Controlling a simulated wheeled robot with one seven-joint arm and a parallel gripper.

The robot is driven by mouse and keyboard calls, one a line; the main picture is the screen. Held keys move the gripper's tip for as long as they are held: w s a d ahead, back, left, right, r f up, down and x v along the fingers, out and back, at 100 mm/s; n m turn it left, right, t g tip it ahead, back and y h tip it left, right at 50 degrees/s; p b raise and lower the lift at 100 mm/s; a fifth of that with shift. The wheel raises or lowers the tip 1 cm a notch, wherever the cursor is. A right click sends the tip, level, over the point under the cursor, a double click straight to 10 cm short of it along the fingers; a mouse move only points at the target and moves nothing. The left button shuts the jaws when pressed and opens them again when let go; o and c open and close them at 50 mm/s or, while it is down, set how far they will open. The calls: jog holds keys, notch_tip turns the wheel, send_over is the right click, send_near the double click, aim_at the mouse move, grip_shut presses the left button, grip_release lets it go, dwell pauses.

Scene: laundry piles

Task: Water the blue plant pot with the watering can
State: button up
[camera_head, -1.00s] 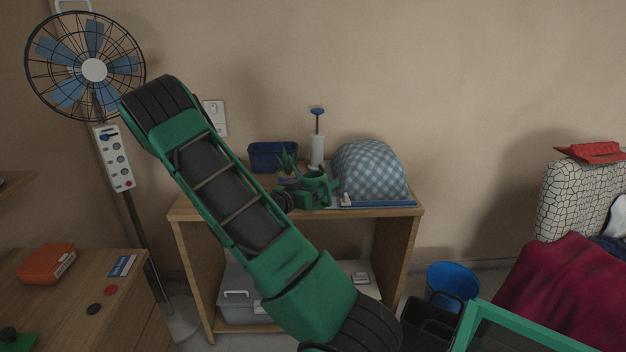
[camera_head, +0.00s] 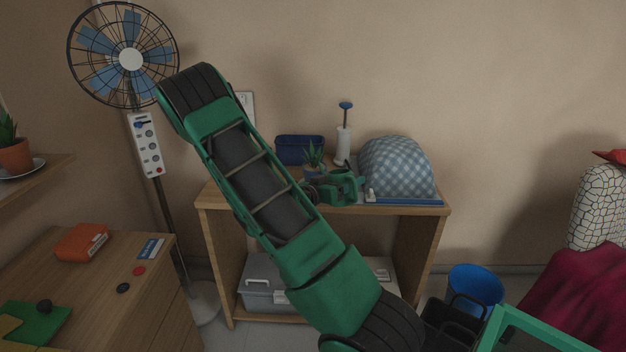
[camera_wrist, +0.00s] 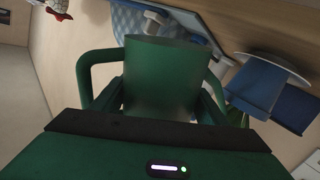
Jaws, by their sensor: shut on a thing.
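The blue plant pot (camera_head: 312,172) holds a small spiky green plant and stands on top of the wooden shelf unit, partly hidden by my gripper. My gripper (camera_head: 332,190) is just in front and to the right of it. It is shut on the green watering can (camera_head: 347,184), which is held low over the shelf top. In the wrist view the green body of the can (camera_wrist: 160,75) fills the middle, between my fingers. The spout is not clear.
A dark blue tub (camera_head: 299,148) and a white pump bottle (camera_head: 343,147) stand behind the pot. A blue checked dome (camera_head: 397,167) fills the shelf's right side. A fan (camera_head: 130,58) stands left, and another potted plant (camera_head: 15,155) sits on a wall shelf.

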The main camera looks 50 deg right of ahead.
aim_at(347, 170)
jog(key=shift+r, duration=0.15)
dwell(0.3)
jog(key=shift+s+r+n, duration=0.1)
jog(key=shift+r+n, duration=0.3)
jog(key=shift+r, duration=0.05)
dwell(0.3)
jog(key=shift+r+n, duration=0.3)
jog(key=shift+r, duration=0.3)
jog(key=shift+r+y, duration=0.1)
jog(key=shift+y, duration=0.2)
jog(key=shift+r+n, duration=0.3)
jog(key=shift+r, duration=0.1)
jog(key=shift+r, duration=0.1)
dwell(1.1)
jog(key=shift+r+n+g, duration=0.3)
jog(key=shift+r, duration=0.2)
